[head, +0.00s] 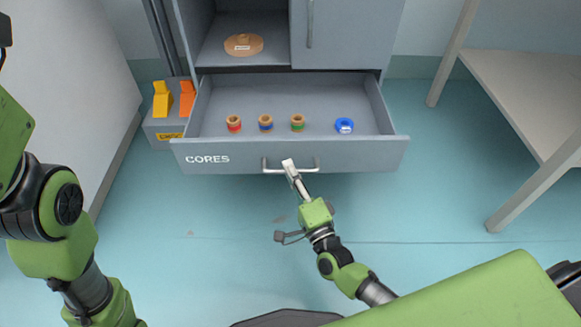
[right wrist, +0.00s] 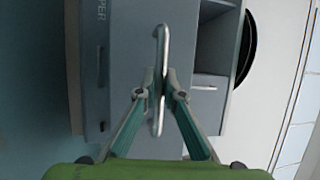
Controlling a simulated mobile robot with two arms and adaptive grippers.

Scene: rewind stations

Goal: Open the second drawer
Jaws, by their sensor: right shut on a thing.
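A grey drawer labelled CORES (head: 235,160) stands pulled out from the cabinet in the head view. Its silver bar handle (head: 309,170) is on the middle of the front. My right gripper (head: 289,164) is at the handle, and its fingers are shut on the bar. In the right wrist view the handle (right wrist: 161,50) passes between the two fingertips (right wrist: 158,94). My left gripper is out of view.
Above the drawer, an open shelf holds a round wooden disc (head: 243,44), beside a grey door (head: 345,35). A grey box (head: 160,131) with yellow and orange pieces stands left of the drawer. A table (head: 530,85) stands at right. The floor in front is clear.

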